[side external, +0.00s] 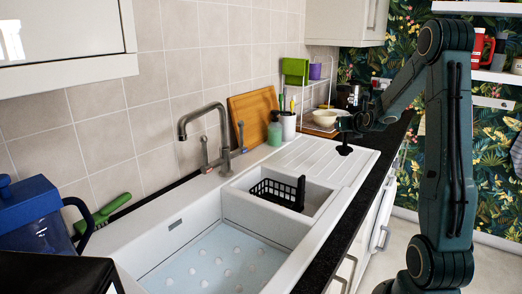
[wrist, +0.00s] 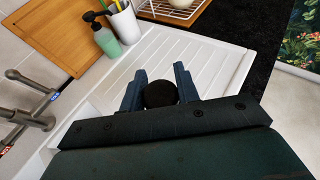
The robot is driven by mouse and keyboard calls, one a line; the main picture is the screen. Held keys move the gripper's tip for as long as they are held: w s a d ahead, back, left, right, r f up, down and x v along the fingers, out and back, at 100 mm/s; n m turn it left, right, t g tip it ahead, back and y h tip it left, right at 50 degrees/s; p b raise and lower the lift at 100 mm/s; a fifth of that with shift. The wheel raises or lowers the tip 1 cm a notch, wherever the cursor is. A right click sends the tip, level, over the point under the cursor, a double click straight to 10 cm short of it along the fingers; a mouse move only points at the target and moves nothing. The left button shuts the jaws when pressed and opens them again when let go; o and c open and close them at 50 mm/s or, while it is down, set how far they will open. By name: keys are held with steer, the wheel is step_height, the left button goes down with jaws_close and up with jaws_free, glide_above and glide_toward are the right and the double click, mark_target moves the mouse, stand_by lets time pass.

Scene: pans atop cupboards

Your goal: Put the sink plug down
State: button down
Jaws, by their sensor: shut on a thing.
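The sink plug (wrist: 160,94) is a small, round, black thing held between the two fingers of my gripper (wrist: 157,90) in the wrist view. In the side view the plug (side external: 344,150) shows as a dark shape under the fingertips of my gripper (side external: 344,138). It is over the white ribbed draining board (side external: 308,158) near its right end. I cannot tell whether the plug touches the board. The fingers are shut on it.
The white sink (side external: 215,258) and a black basket (side external: 275,192) lie left of the draining board. A soap bottle (side external: 274,130), a utensil cup (side external: 288,126) and a dish rack (side external: 318,120) with a bowl (side external: 324,118) stand behind it. The middle of the board is clear.

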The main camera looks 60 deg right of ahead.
mark_target(345, 149)
steer(key=shift+f, duration=0.45)
steer(key=shift+f, duration=0.1)
steer(key=shift+f, duration=3.9)
steer(key=shift+f, duration=0.1)
steer(key=c, duration=1)
jaws_free()
steer(key=shift+c, duration=0.2)
steer(key=shift+v, duration=3.8)
